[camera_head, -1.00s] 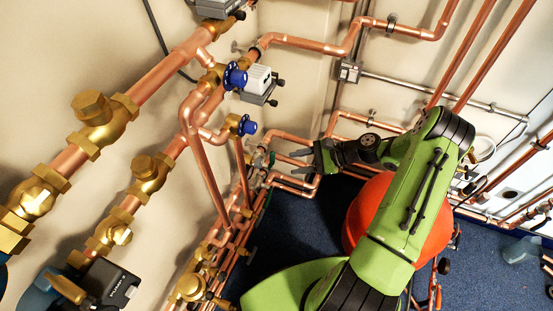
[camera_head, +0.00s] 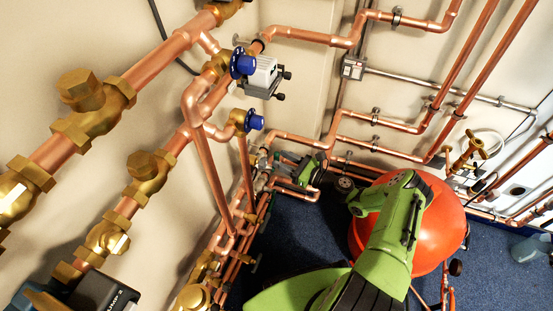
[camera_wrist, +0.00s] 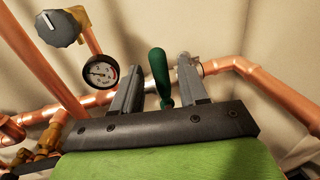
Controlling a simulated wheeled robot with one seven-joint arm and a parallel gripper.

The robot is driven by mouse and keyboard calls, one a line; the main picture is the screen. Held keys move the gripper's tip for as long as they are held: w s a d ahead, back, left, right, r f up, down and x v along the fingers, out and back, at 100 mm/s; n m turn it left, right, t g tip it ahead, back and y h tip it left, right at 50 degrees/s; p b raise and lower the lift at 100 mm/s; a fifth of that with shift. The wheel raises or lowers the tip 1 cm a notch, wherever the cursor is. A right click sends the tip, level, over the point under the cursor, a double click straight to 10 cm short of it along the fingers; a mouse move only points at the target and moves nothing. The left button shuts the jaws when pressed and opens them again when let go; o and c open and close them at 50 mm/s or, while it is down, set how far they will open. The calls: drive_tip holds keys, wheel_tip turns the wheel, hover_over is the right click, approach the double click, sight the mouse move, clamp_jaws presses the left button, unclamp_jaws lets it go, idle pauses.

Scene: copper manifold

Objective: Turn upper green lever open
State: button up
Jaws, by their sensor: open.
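A green lever (camera_wrist: 160,78) stands upright in the wrist view, in front of a horizontal copper pipe. My gripper (camera_wrist: 155,85) is open, with one grey finger on each side of the lever. The lever shows between the fingers, nearer the right one; I cannot tell whether either finger touches it. In the head view my gripper (camera_head: 277,172) is small, beside the copper pipes low on the wall. The lever cannot be made out clearly there.
A round pressure gauge (camera_wrist: 101,71) and a grey knob (camera_wrist: 61,29) sit left of the fingers. Copper pipe (camera_wrist: 275,92) runs close on the right. A red tank (camera_head: 437,222) stands beside my arm. Blue-handled valves (camera_head: 243,62) are above.

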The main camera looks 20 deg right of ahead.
sight(277, 157)
drive_tip(key=shift+x, duration=1.55)
drive_tip(key=shift+c, duration=0.4)
clamp_jaws()
